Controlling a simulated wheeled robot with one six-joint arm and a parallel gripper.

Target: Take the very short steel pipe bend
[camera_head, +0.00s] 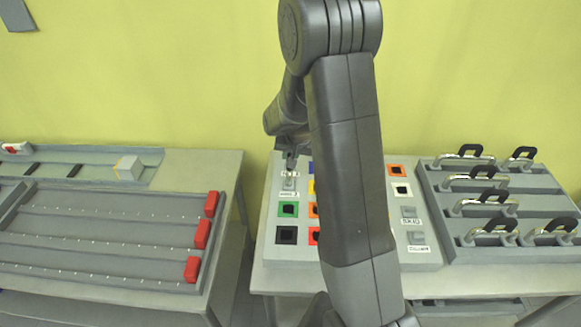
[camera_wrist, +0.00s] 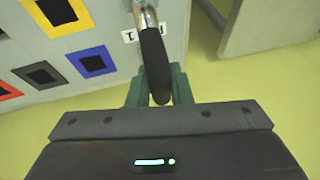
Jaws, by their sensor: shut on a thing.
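My gripper (camera_head: 291,152) is over the back left of the grey panel with coloured square sockets (camera_head: 267,235). In the wrist view its green fingers (camera_wrist: 157,88) are shut on the black handle of a steel pipe bend (camera_wrist: 148,17). The bend's steel part is over or at the panel beside a white label (camera_wrist: 130,36). Most of the bend is cut off by the picture edge, so I cannot tell its length or whether it touches the panel. In the head view the bend is too small to make out clearly.
A grey rack (camera_head: 437,215) at the right holds several steel bends with black handles. A gap separates the tables. My arm hides the panel's middle.

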